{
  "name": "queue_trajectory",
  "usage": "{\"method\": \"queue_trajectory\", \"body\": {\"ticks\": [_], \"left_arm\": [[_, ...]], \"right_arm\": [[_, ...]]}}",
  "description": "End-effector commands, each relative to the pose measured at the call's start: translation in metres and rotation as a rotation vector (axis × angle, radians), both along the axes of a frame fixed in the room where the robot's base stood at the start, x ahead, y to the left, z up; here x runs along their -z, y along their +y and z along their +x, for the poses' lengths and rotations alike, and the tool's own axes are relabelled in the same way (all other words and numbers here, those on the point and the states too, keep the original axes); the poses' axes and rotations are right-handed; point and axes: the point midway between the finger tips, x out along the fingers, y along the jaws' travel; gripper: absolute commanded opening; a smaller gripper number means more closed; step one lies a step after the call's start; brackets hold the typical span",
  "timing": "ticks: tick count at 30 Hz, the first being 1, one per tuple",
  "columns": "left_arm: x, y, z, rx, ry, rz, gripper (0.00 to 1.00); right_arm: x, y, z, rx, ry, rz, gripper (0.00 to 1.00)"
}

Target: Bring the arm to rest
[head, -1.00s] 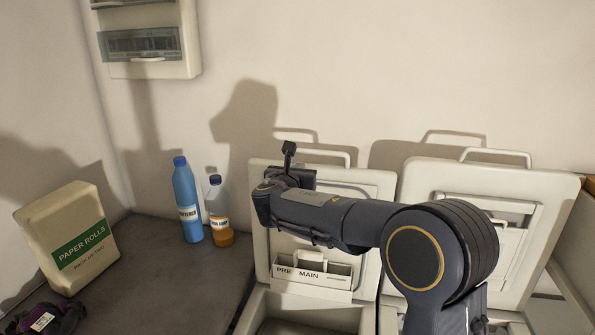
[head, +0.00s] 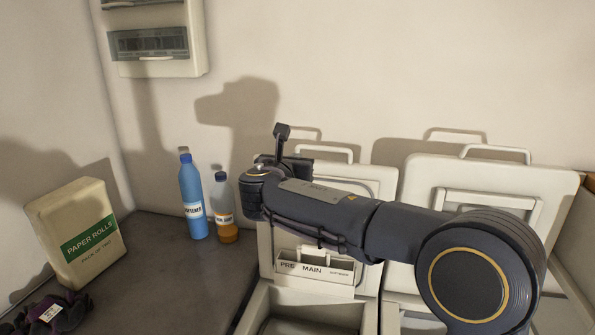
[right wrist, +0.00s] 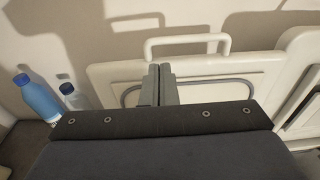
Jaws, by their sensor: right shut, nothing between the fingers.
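My right arm reaches in from the lower right of the head view, and its wrist end (head: 262,185) is in front of the left toploader's raised lid. In the right wrist view my right gripper (right wrist: 159,72) is shut and empty, its two fingers together before that lid. The left toploader (head: 362,278) has its lid up, with a dispenser tray marked PRE MAIN (head: 312,281) low on it. The right toploader's lid (head: 492,180) is also up. My arm hides part of both machines. My left gripper is not in view.
A blue bottle (head: 193,190) and a smaller orange-filled bottle (head: 223,200) stand on the dark counter (head: 165,275) left of the machines. A paper rolls pack (head: 85,240) and a dark purple bundle (head: 68,312) are further left. A wall panel (head: 153,45) hangs above.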

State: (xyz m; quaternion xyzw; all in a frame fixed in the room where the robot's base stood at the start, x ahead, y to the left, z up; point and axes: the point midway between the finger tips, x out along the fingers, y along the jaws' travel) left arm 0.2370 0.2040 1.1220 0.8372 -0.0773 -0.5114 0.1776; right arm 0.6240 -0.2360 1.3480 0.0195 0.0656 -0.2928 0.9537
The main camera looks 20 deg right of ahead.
Motion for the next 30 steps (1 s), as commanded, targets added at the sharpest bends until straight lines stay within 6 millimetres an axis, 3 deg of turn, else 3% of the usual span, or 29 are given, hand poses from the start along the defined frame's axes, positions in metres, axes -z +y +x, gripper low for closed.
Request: {"method": "queue_trajectory", "body": {"ticks": [4,11,14,17,20,24,27,30], "left_arm": [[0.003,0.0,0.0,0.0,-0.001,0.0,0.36],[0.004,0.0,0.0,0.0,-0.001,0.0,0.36],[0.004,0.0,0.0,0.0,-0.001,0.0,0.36],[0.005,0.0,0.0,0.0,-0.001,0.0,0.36],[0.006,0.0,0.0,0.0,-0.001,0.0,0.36],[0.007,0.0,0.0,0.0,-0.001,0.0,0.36],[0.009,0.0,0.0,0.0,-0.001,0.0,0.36],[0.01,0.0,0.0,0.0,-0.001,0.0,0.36]], "right_arm": [[-0.016,0.009,-0.013,-0.002,-0.003,0.002,0.0],[-0.024,0.013,-0.019,-0.001,0.0,0.001,0.0],[-0.018,0.003,-0.024,0.014,0.002,0.055,0.0],[0.005,-0.022,-0.044,0.067,0.008,0.237,0.0],[0.045,-0.055,-0.084,0.18,0.002,0.558,0.0],[0.111,-0.08,-0.167,0.449,-0.047,1.113,0.0],[0.154,-0.074,-0.231,0.71,-0.115,1.507,0.0],[0.188,-0.051,-0.293,1.022,-0.209,1.873,0.0]]}}
